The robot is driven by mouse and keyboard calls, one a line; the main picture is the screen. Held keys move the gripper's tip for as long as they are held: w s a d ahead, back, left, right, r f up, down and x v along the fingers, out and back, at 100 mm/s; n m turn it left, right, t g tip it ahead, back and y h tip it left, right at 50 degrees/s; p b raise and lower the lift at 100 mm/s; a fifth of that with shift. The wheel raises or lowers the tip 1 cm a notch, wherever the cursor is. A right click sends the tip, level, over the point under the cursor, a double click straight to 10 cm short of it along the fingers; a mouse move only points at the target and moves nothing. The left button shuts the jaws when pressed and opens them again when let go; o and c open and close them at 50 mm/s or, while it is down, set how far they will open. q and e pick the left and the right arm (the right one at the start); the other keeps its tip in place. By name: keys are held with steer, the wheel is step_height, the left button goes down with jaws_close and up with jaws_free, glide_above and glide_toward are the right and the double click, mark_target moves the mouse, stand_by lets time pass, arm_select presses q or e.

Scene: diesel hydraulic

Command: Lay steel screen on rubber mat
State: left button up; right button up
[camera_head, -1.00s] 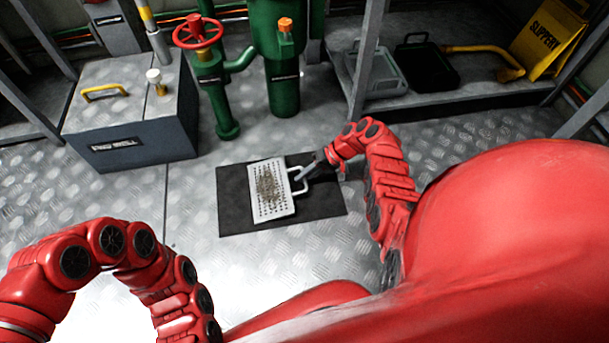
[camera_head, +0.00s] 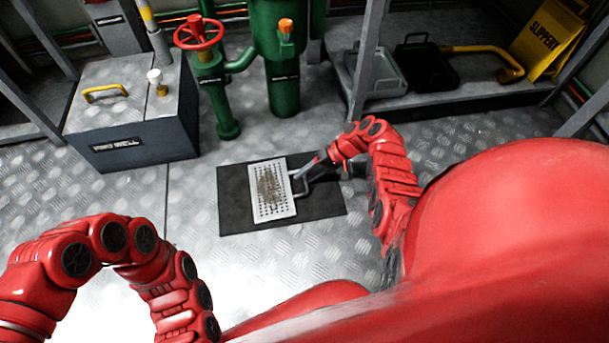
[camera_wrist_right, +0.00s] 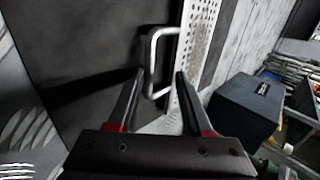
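The steel screen (camera_head: 283,208), a pale perforated plate with brownish dirt in its middle, lies on the black rubber mat (camera_head: 325,205), left of the mat's centre. Its wire handle (camera_head: 304,189) points right, toward my right gripper (camera_head: 311,168). In the right wrist view, the right gripper (camera_wrist_right: 157,86) has its fingers apart, with the handle (camera_wrist_right: 151,62) between and just beyond the tips. The screen's perforated edge (camera_wrist_right: 196,45) shows beside it. Whether the fingers touch the handle is unclear. My left arm shows at lower left, but its gripper is out of view.
A grey box with a yellow handle (camera_head: 105,92) stands at back left. A green pipe with a red valve wheel (camera_head: 199,32) and a green cylinder (camera_head: 283,90) stand behind the mat. A low shelf (camera_head: 420,98) holds bins at back right. Floor around the mat is clear.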

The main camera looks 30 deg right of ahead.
arm_select(q)
step_height(320, 180, up, 8)
steer(key=w+d+t+y+p, duration=0.1)
steer(key=w+t+y+p, duration=0.1)
steer(key=p, duration=0.4)
steer(key=shift+w+d, duration=0.3)
arm_select(e)
steer(key=v, duration=1.6)
steer(key=shift+r, duration=0.15)
arm_select(q)
steer(key=shift+f, duration=0.1)
